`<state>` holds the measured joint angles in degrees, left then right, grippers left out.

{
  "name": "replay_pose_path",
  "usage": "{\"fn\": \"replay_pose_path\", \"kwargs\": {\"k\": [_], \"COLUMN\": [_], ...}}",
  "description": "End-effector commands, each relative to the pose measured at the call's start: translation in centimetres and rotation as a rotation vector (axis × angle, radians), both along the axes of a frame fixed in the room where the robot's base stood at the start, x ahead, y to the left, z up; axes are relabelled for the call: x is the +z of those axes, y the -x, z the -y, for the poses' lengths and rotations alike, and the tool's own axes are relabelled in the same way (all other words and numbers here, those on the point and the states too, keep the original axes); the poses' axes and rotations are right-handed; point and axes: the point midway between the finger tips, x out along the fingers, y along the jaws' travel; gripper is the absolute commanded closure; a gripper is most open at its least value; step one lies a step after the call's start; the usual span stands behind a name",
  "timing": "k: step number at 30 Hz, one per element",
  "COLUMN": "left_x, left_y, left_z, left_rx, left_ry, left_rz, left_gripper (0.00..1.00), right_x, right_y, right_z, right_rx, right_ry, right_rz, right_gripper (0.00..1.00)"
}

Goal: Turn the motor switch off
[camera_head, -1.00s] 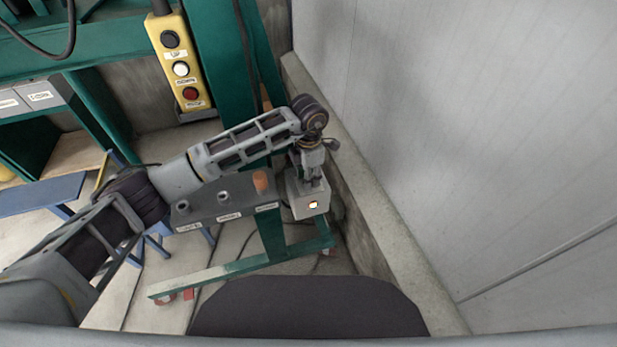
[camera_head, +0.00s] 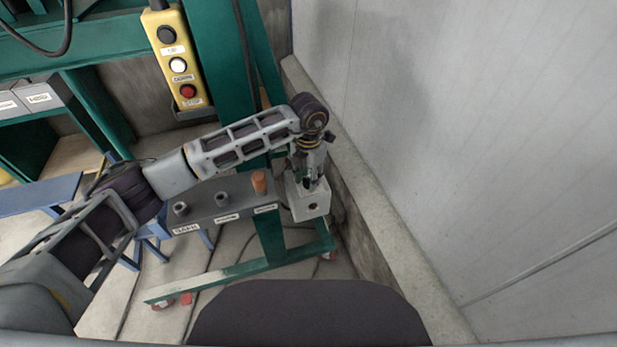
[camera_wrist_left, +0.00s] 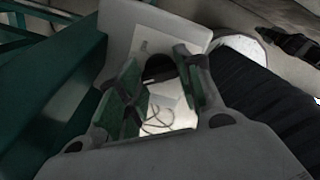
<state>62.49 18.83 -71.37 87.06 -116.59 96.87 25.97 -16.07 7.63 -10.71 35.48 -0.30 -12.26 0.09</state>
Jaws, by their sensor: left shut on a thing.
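The motor switch is a light grey box (camera_head: 311,206) at the right end of the green frame in the head view. Its small front lamp is dark. My left gripper (camera_head: 312,183) points down onto the box's top from above. In the left wrist view the fingers (camera_wrist_left: 160,88) are around a dark knob (camera_wrist_left: 160,68), with the pale box (camera_wrist_left: 122,26) behind it. The left gripper is shut on this knob, which is mostly hidden by the fingers in the head view. My right gripper is in neither view.
A grey panel (camera_head: 203,209) with several knobs stands left of the box. A yellow button pendant (camera_head: 179,58) hangs above. A pale wall (camera_head: 440,130) and concrete ledge (camera_head: 375,205) lie close on the right.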

Motion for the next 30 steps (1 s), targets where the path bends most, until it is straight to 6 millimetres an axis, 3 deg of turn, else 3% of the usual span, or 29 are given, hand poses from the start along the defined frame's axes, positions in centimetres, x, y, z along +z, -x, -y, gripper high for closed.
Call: {"fn": "replay_pose_path", "kwargs": {"k": [11,12,16,30], "left_x": [0.03,0.03,0.03,0.45], "left_y": [-0.04,-0.04,-0.03,-0.03], "left_z": [-0.03,-0.03,-0.03,0.01], "left_rx": [0.006,0.006,0.005,0.004], "left_ry": [0.0,0.0,0.0,0.001], "left_rz": [0.0,0.0,0.0,0.0], "left_gripper": [0.88,0.59,0.43,0.43], "right_x": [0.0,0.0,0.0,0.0], "right_y": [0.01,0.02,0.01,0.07], "right_z": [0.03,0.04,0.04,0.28], "right_rx": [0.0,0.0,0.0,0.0], "right_ry": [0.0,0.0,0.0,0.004], "right_rz": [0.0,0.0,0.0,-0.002], "right_gripper": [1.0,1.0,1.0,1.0]}}
